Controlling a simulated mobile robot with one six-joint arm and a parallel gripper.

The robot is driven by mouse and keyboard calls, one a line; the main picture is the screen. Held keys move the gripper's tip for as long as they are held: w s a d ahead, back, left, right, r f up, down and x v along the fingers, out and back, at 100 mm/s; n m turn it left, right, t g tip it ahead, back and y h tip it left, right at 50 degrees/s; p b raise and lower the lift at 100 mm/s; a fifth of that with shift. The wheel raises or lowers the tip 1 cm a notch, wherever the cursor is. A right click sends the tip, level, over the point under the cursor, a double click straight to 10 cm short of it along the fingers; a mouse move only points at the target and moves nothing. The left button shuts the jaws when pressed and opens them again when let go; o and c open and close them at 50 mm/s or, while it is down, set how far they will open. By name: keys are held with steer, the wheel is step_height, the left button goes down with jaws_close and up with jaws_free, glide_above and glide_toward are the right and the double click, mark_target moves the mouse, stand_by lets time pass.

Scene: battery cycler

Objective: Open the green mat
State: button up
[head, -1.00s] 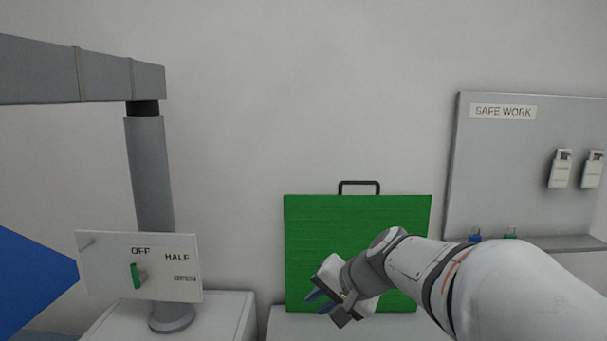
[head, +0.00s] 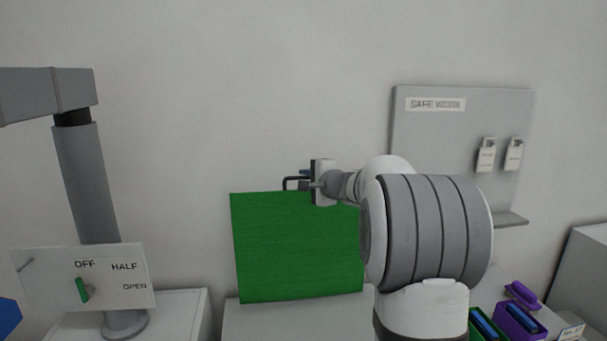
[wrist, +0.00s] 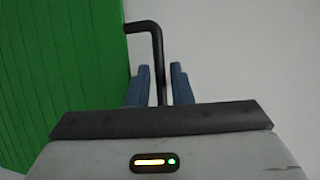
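The green mat (head: 290,250) stands upright as a square panel against the wall. It fills the left of the wrist view (wrist: 50,80). Its black handle (head: 290,180) projects from the top edge, and its bent bar also shows in the wrist view (wrist: 158,60). My gripper (head: 306,173) is at the handle, above the mat's top edge. In the wrist view its two blue fingers (wrist: 161,85) are apart, one on each side of the bar, with narrow gaps visible. My arm hides the handle's right part and the mat's right edge.
The mat stands on a white cabinet (head: 300,322). At left are a grey post (head: 85,185) and an OFF/HALF/OPEN panel (head: 110,290). A grey lock board (head: 440,135) hangs at right. Purple and green bins (head: 520,322) are at lower right.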

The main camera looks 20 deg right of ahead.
steer(key=shift+x, duration=1)
steer(key=shift+c, duration=0.2)
jaws_close()
